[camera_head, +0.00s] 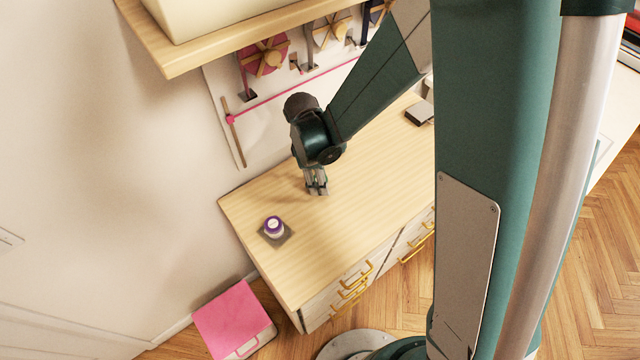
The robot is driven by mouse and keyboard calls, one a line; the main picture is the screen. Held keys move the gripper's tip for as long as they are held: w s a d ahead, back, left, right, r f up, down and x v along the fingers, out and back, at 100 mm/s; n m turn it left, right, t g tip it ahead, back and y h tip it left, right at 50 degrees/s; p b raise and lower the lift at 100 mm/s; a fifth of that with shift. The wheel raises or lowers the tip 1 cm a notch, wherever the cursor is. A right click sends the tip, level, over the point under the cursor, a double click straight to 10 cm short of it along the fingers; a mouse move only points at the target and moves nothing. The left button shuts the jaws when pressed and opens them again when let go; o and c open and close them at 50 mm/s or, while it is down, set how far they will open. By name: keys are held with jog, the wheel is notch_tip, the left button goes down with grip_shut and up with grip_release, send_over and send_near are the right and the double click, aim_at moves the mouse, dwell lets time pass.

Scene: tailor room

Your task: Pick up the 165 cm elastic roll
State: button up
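No label reading 165 cm can be made out, so I cannot tell which item is the elastic roll. Candidate rolls are on the wall board: a pink roll (264,57), a pale roll (333,30) and a dark blue one (378,12) at the top edge. A small purple-and-white round item (274,226) stands upright on a dark square pad (276,241) at the counter's left end. My gripper (317,191) points down over the counter, right of and behind the purple item, apart from it. Its fingers are small, and their opening is unclear.
The wooden counter (350,215) is mostly bare, with a dark block (419,113) at its far right. A shelf (200,62) overhangs the wall board. A pink strip (305,83) crosses the board. A pink-lidded box (232,316) stands on the floor.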

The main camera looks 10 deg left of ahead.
jog(key=c, duration=0.3)
jog(key=shift+c, duration=0.2)
jog(key=shift+r, duration=0.2)
jog(key=shift+r, duration=4.8)
